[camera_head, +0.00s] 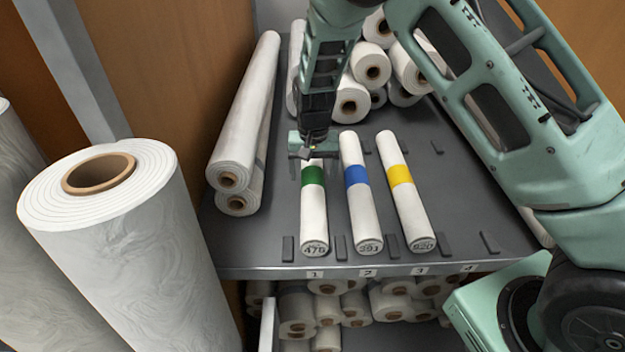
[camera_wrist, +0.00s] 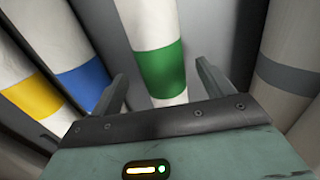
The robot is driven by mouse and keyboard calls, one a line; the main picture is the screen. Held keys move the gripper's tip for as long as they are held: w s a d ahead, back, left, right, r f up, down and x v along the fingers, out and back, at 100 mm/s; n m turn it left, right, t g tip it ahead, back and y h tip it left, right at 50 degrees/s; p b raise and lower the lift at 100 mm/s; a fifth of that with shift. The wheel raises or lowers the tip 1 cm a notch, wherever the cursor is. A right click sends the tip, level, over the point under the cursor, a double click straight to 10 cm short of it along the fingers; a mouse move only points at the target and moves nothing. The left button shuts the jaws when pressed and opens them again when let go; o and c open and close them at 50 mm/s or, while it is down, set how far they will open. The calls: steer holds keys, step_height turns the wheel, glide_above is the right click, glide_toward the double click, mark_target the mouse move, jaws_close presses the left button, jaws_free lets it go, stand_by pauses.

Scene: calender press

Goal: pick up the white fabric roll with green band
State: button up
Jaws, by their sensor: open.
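The white fabric roll with green band (camera_head: 314,206) lies on the grey shelf (camera_head: 258,246) in the head view, leftmost of three banded rolls, its end marked 476. My gripper (camera_head: 311,158) is at the far end of this roll, above it, and hides that end. In the wrist view the green-banded roll (camera_wrist: 158,62) runs between the two spread fingers of my gripper (camera_wrist: 160,88). The jaws are open, with a finger on each side of the roll.
A blue-banded roll (camera_head: 360,198) and a yellow-banded roll (camera_head: 404,195) lie to the right, between small dark stops. Long white rolls (camera_head: 246,115) are stacked to the left. More rolls (camera_head: 372,72) are piled behind. A large roll (camera_head: 120,245) stands at front left.

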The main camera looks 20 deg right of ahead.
mark_target(312, 174)
steer(key=shift+w+f+p, duration=0.1)
steer(key=shift+f+p, duration=0.55)
steer(key=shift+f, duration=1.35)
steer(key=shift+a, duration=0.1)
steer(key=c, duration=1.3)
steer(key=shift+c, duration=0.2)
steer(key=shift+w+r, duration=0.1)
steer(key=shift+r, duration=0.05)
